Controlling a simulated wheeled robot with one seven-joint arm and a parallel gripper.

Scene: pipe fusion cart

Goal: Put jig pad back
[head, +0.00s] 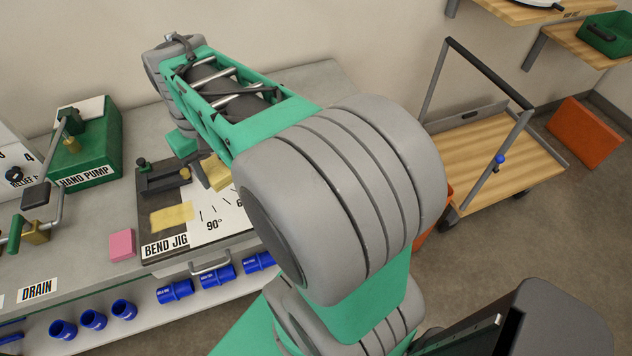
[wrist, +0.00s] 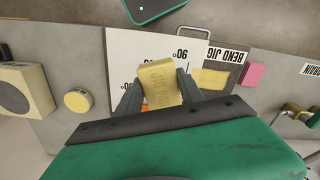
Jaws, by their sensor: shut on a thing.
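The jig pad (wrist: 160,84) is a small yellow block with lettering on its face. My gripper (wrist: 158,92) is shut on it, one finger on each side, and holds it over the white angle scale of the bend jig (head: 152,242). In the head view the pad (head: 216,171) is partly hidden by my gripper (head: 206,178) and arm. A pale yellow patch (head: 172,216) lies on the jig plate by the BEND JIG label; it also shows in the wrist view (wrist: 210,78), to the right of the pad. The patch is bare.
A pink block (head: 122,244) lies left of the jig. A green hand pump (head: 85,160) stands behind it on the bench. Several blue fittings (head: 174,291) sit on a lower shelf. A wooden-decked cart (head: 490,165) stands at right. My arm hides part of the bench.

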